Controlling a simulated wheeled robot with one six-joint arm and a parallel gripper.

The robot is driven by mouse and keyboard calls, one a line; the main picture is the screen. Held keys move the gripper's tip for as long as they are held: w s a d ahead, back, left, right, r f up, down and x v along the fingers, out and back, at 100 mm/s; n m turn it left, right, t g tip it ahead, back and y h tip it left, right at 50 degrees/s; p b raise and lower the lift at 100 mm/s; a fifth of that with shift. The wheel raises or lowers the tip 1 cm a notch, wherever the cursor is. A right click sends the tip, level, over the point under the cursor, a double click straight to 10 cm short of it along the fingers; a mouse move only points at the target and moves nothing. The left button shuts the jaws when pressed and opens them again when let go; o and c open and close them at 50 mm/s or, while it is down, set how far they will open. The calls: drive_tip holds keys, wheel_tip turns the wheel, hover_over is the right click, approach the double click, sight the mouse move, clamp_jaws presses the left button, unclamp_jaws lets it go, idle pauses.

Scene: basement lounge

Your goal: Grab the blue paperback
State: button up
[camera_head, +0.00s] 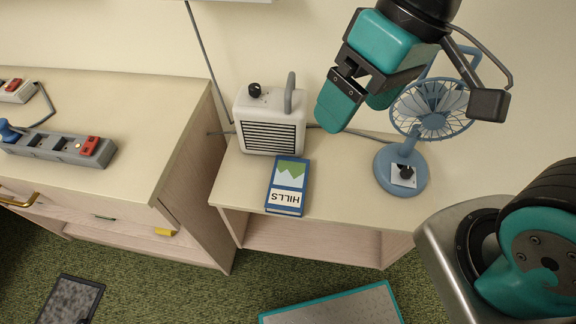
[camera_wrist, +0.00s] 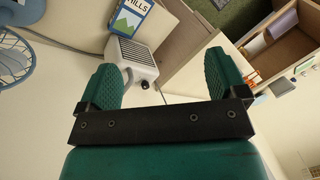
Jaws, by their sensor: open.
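The blue paperback (camera_head: 288,186) lies flat on the low wooden shelf unit, in front of the white heater. Its cover has green hills and a white label reading "HILLS", upside down in the head view. In the wrist view the paperback (camera_wrist: 131,17) shows at the top edge, partly cut off.
The white heater (camera_head: 270,122) stands directly behind the paperback. A blue desk fan (camera_head: 403,170) stands on the right of the shelf unit (camera_head: 340,185). A taller cabinet (camera_head: 130,105) with a power strip (camera_head: 62,147) is on the left. Bare shelf top lies between paperback and fan.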

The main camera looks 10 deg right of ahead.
drive_tip(key=shift+o, duration=0.5)
drive_tip(key=w+a+f+m+h+b, duration=0.1)
drive_tip(key=w+a+f+m+b, duration=0.1)
drive_tip(key=w+f, duration=0.4)
drive_tip(key=shift+f+m+b, duration=0.45)
drive_tip(key=shift+f+m, duration=0.5)
drive_tip(key=shift+m, duration=0.15)
drive_tip(key=m+h+b, duration=0.3)
drive_tip(key=m+b, duration=0.1)
drive_tip(key=m, duration=0.2)
hover_over(288, 182)
wheel_tip(288, 182, down, 21)
drive_tip(key=shift+d+f, duration=0.1)
drive_tip(key=shift+f, duration=3.2)
drive_tip(key=c, duration=0.7)
